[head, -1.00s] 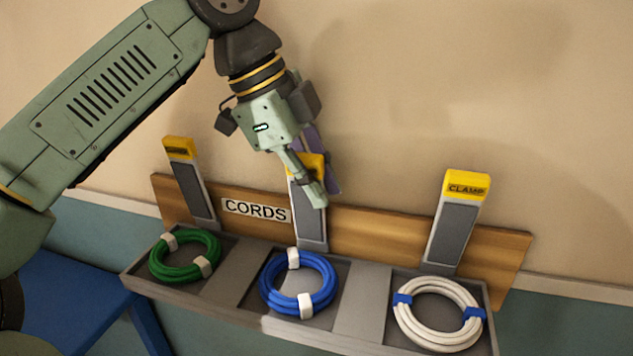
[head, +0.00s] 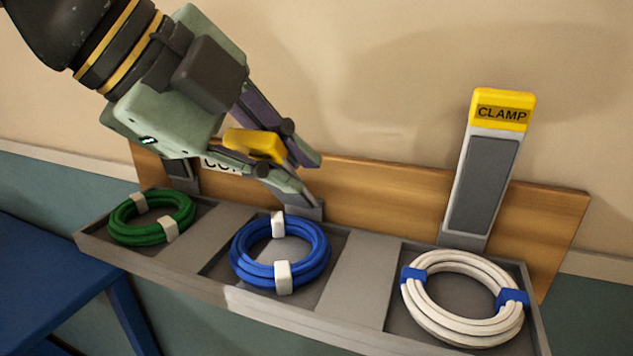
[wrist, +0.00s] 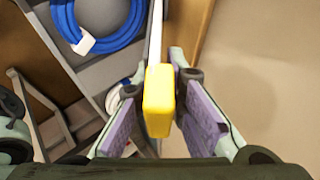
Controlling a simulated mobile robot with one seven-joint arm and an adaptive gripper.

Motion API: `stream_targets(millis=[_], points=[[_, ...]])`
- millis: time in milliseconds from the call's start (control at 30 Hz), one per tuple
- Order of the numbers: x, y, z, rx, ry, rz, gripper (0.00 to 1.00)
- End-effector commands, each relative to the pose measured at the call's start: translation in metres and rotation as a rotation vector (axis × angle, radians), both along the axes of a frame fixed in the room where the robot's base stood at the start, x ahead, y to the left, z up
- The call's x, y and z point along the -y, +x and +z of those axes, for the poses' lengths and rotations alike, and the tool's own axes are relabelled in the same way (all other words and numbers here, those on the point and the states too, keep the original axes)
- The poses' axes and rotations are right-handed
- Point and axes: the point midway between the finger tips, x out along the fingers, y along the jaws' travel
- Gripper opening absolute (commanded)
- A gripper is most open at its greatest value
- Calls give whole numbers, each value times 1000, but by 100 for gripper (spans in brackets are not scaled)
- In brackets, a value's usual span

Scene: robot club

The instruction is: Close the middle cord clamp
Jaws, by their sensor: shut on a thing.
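The middle clamp is a grey bar with a yellow end (head: 255,145), behind the blue cord coil (head: 280,252) in the tray's middle compartment. Its yellow end also shows in the wrist view (wrist: 158,102), between the purple finger pads. My gripper (head: 306,182) is shut on the middle clamp from the upper left. The clamp stands raised above the blue coil. Most of its bar is hidden behind my fingers, so its exact tilt is unclear. The blue coil also shows at the upper left of the wrist view (wrist: 105,22).
The right clamp (head: 484,180) stands upright behind the white coil (head: 465,300). The left clamp (head: 182,175) is mostly hidden by my gripper, behind the green coil (head: 150,218). The tray (head: 362,285) is fronted by a low rim. A blue table (head: 55,275) stands at lower left.

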Motion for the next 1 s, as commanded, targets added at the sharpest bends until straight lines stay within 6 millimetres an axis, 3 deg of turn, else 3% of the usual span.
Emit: stream_targets(millis=[33,500,1000], points=[[-5,-4,-16,46,-17,5,0],[-15,-31,-56,453,-147,-1,0],[-17,-37,-76,692,-224,-2,0]])
